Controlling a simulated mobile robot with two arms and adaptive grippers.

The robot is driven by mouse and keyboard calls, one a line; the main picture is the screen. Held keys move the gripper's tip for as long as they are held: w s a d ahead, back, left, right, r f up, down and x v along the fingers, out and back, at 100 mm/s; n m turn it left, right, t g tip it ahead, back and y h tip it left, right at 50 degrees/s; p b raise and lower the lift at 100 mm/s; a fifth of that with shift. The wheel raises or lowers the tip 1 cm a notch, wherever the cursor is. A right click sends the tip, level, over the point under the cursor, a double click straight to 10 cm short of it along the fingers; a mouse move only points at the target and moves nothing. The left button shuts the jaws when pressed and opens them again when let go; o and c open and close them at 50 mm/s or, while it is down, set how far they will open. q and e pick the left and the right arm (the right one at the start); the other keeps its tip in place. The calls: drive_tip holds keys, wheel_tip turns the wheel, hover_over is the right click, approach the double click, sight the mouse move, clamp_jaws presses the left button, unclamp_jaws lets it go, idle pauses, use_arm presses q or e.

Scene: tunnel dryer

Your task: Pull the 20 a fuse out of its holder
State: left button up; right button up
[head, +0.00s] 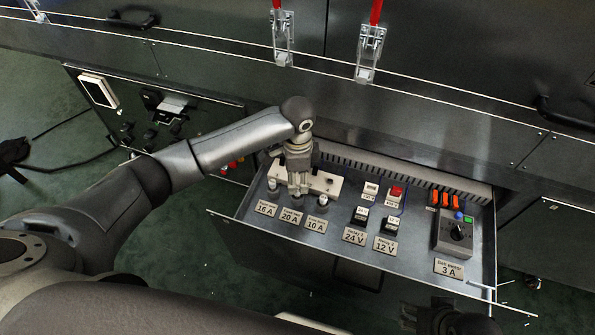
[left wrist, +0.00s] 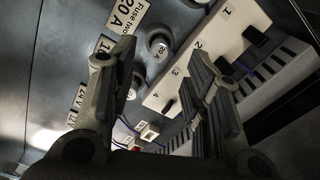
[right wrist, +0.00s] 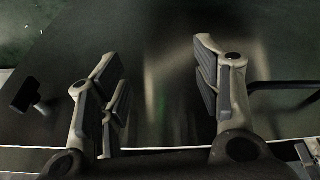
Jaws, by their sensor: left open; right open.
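The 20 A fuse shows in the left wrist view as a round cap (left wrist: 160,46) next to the "Fuse two 20 A" label (left wrist: 120,24). My left gripper (head: 297,188) is open above the fuse row in the drawer. In the left wrist view its fingers (left wrist: 162,62) stand on either side of the cap; whether they touch it I cannot tell. In the head view the gripper hides this fuse above its 20 A label (head: 291,217). My right gripper (right wrist: 165,75) is open and empty, low in front of the dark drawer front.
The 16 A fuse (head: 272,184) and 10 A fuse (head: 322,199) stand close on either side. A white numbered block (left wrist: 205,45) lies behind the row. Relays (head: 360,215) and a grey dial unit (head: 456,232) stand to the right in the open drawer (head: 410,262).

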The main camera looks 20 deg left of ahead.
sight(297, 195)
use_arm(q)
wheel_tip(297, 195, down, 5)
drive_tip(key=shift+f+b, duration=0.15)
drive_tip(key=shift+b, duration=0.6)
drive_tip(key=shift+f, duration=0.55)
use_arm(e)
drive_tip(key=shift+v, duration=0.95)
use_arm(q)
drive_tip(key=shift+c, duration=0.2)
use_arm(e)
drive_tip(key=shift+s+d, duration=0.1)
drive_tip(key=shift+s, duration=0.05)
use_arm(q)
clamp_jaws()
